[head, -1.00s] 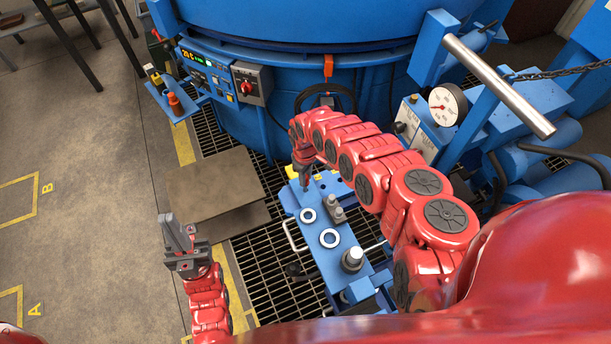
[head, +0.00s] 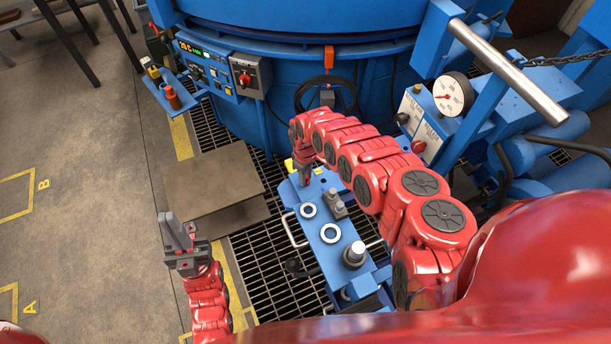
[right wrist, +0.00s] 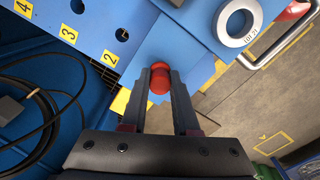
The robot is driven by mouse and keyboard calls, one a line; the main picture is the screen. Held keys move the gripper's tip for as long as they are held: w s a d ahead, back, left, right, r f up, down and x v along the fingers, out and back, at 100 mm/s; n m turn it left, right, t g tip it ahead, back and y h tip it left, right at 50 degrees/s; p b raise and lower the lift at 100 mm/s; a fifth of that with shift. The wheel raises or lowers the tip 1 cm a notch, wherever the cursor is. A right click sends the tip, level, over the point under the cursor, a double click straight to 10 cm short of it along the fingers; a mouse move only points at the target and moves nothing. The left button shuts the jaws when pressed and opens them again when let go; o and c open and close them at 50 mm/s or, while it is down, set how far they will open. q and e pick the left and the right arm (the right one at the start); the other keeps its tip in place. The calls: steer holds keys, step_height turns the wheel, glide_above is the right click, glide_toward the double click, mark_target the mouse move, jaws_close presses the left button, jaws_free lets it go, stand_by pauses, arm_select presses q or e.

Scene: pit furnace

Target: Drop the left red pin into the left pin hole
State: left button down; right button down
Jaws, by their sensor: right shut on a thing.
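My right gripper (right wrist: 158,75) is shut on a red pin (right wrist: 159,80), whose round red end shows between the fingers in the right wrist view. Below it is a blue surface (right wrist: 188,63) of the bench; I cannot tell how high the pin is above it. Dark round holes (right wrist: 121,34) lie in a blue plate beside the labels 2, 3 and 4. In the head view the right gripper (head: 304,181) points down at the bench's far end, and the pin cannot be made out. My left gripper (head: 181,236) is away over the floor, apparently empty; its finger gap is unclear.
The blue bench (head: 322,262) carries two pale rings (head: 331,233), grey metal fittings (head: 336,203) and a metal post (head: 355,253). A brown platform (head: 211,184) stands to its left. The blue furnace (head: 305,70) rises behind. A black cable (right wrist: 45,110) hangs near the right gripper.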

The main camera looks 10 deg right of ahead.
steer(key=c, duration=0.6)
jaws_free()
steer(key=shift+r, duration=0.1)
step_height(320, 180, up, 17)
steer(key=shift+r+p, duration=0.15)
steer(key=shift+p, duration=0.8)
